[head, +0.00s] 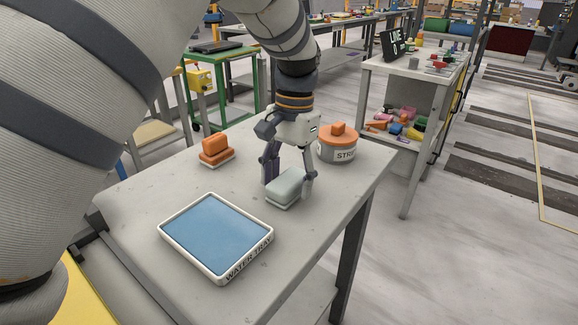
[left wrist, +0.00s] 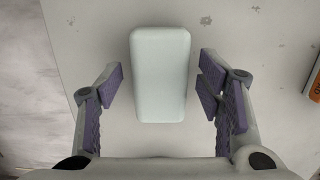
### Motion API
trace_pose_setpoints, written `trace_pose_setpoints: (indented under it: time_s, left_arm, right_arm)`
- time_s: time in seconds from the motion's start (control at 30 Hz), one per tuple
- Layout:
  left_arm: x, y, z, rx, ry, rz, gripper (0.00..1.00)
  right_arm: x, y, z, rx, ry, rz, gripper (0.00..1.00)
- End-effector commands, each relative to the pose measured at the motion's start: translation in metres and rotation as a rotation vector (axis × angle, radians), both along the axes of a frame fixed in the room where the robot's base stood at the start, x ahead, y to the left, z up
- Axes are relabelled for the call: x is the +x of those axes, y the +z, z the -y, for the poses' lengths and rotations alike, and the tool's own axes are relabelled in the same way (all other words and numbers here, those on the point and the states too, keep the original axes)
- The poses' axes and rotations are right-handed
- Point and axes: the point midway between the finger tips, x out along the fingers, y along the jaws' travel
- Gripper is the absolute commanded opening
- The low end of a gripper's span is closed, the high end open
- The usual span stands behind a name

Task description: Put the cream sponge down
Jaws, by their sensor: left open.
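In the left wrist view the gripper (left wrist: 161,88) has a clear gap between each purple finger pad and the sponge. My right gripper is out of both views.
A blue-filled water tray (head: 215,234) lies left and in front of the sponge. A round grey tub with an orange lid (head: 337,143) stands close behind the gripper. An orange block on a pale base (head: 215,151) sits at the back left.

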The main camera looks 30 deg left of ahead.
Motion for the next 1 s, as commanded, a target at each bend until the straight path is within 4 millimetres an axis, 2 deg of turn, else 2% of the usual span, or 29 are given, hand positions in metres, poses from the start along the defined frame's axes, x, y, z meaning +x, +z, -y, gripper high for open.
trace_pose_setpoints:
  time_s: [0.3,0.43,0.6,1.0]
  left_arm:
    - [0.011,0.079,0.001,0.0,0.0,0.003,0.61]
    - [0.014,0.102,0.001,0.0,-0.001,0.0,0.61]
    - [0.014,0.114,0.001,0.0,-0.001,-0.001,0.61]
    - [0.014,0.115,0.001,0.0,-0.001,0.0,0.61]
  right_arm:
    - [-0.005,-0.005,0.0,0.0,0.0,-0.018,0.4]
    - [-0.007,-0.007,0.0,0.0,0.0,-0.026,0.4]
    - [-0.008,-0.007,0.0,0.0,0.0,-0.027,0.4]
    - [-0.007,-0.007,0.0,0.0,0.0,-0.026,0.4]
